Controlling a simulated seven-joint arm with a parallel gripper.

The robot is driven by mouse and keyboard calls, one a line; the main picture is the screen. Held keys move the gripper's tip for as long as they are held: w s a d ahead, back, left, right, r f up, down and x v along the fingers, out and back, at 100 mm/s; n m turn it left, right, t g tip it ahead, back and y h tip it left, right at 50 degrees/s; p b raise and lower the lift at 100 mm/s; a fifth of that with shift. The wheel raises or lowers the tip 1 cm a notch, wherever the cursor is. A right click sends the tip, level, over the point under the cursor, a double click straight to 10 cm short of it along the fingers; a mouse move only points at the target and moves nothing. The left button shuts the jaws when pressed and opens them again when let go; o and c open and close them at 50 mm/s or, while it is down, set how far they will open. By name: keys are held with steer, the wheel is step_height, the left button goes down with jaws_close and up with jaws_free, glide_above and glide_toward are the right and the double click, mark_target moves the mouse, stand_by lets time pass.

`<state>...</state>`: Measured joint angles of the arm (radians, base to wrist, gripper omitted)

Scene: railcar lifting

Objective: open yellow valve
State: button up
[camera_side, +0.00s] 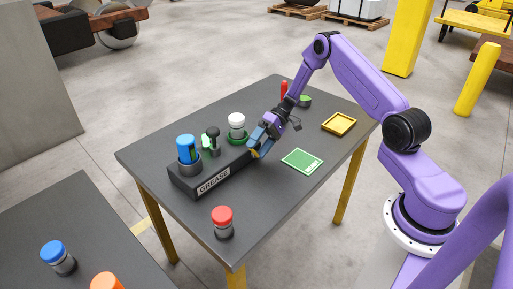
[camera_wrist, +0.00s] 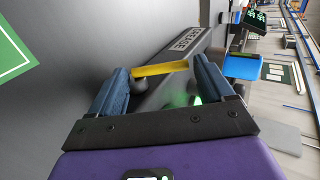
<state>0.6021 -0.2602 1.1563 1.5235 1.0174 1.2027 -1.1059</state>
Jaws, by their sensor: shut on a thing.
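The yellow valve (camera_wrist: 160,68) shows in the wrist view as a flat yellow handle bar spanning the gap between my two fingers. My gripper (camera_wrist: 163,80) has its blue-grey fingers at the two ends of this bar and is shut on it. In the side view my gripper (camera_side: 260,141) reaches down at the right end of the dark block labelled GREASE (camera_side: 213,181). Only a small bit of yellow shows there beside the fingers, and the rest of the valve is hidden. The GREASE block (camera_wrist: 180,48) also lies behind the handle in the wrist view.
A red-capped container (camera_side: 222,216), green card (camera_side: 302,161) and yellow tray (camera_side: 339,124) are on the dark table. A red item (camera_side: 284,90) stands behind my wrist.

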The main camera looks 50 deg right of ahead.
steer(key=shift+s+d+f+y, duration=0.1)
steer(key=shift+d+y, duration=0.15)
steer(key=shift+y, duration=0.5)
steer(key=shift+w+d+f+y, duration=0.1)
steer(key=shift+d+y, duration=0.2)
steer(key=shift+y, duration=0.5)
steer(key=shift+s+d+f+y, duration=0.1)
steer(key=shift+d+y, duration=0.15)
steer(key=shift+y, duration=0.5)
steer(key=o, duration=1.4)
steer(key=shift+d+r, duration=0.3)
steer(key=shift+d, duration=1.7)
steer(key=shift+d+r, duration=0.35)
steer(key=shift+d, duration=1.6)
steer(key=shift+d+r, duration=0.3)
steer(key=shift+d, duration=1.7)
steer(key=shift+a, duration=0.1)
